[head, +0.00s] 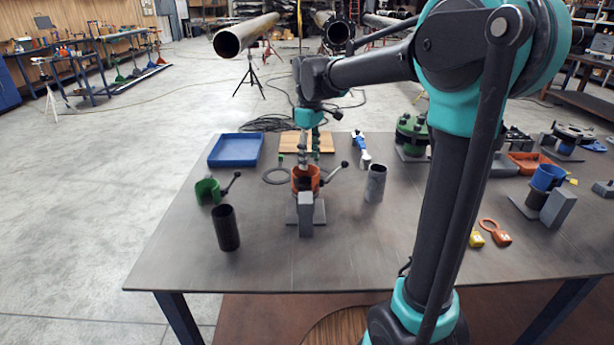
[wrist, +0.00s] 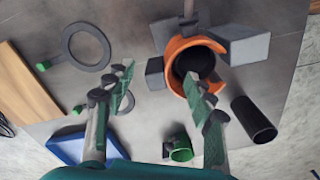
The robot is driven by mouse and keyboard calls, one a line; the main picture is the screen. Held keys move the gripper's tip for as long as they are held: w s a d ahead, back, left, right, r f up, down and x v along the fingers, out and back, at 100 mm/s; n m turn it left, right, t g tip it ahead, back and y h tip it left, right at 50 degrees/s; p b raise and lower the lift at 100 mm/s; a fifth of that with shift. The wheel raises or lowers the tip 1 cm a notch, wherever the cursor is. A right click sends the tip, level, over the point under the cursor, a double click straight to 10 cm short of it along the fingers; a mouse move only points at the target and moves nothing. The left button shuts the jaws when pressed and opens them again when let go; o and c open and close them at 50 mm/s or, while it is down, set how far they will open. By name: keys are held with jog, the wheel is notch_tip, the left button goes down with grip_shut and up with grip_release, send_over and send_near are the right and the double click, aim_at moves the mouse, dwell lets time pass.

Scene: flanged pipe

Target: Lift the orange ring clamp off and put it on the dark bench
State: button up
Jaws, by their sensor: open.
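The orange ring clamp (head: 298,181) sits around a short upright dark pipe on a stand with a grey block (head: 306,215). Its lever with a black knob points to the upper right in the head view. In the wrist view the clamp (wrist: 176,50) lies right of centre, around the dark pipe mouth. My gripper (head: 308,158) is above the clamp, fingers down. In the wrist view my gripper (wrist: 158,75) has its fingers spread, the right one overlapping the clamp's lower edge; whether it touches is unclear. The dark bench (head: 175,255) carries everything.
A green clamp (head: 207,191) and a black pipe (head: 228,228) stand left; a grey pipe (head: 376,182) stands right. A flat ring (head: 277,176), blue tray (head: 236,150) and wooden board (head: 290,142) lie behind. The bench's front left is clear.

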jog(key=shift+f, duration=1.35)
jog(key=shift+c, duration=0.4)
grip_shut()
